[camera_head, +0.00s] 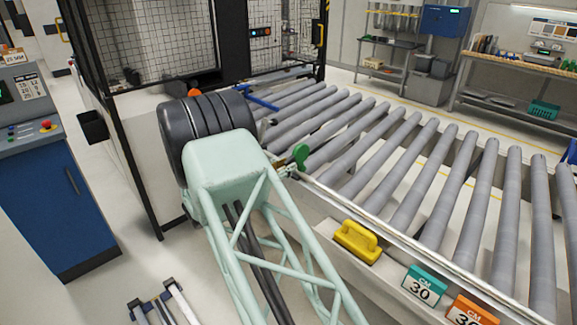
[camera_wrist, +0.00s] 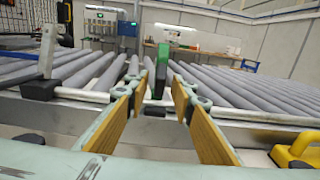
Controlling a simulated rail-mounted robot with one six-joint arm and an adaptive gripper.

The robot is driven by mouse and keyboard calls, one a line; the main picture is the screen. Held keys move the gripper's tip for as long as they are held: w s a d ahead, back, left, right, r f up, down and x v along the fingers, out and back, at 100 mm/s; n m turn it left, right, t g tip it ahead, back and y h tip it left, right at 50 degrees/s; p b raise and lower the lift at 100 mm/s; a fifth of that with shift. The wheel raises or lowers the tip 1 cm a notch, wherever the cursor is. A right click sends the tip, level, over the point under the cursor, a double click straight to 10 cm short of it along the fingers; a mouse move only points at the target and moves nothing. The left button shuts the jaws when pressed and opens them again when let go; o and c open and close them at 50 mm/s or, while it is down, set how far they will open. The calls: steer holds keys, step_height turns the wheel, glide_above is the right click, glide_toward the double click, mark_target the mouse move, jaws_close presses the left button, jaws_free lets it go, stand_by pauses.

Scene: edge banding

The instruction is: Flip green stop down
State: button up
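The green stop (camera_head: 300,155) stands upright at the near side rail of the roller conveyor, just right of my arm in the head view.
The grey roller conveyor (camera_head: 403,170) runs beyond the stop. A yellow handle (camera_head: 357,241) is fixed on its near side, with teal (camera_head: 424,286) and orange (camera_head: 470,310) signs. A blue part (camera_head: 262,103) lies near the rollers' far end, by the caged machine.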

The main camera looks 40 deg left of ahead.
mark_target(299, 160)
steer(key=shift+w+d, duration=0.1)
steer(key=shift+w, duration=0.95)
steer(key=shift+c, duration=0.3)
jaws_close()
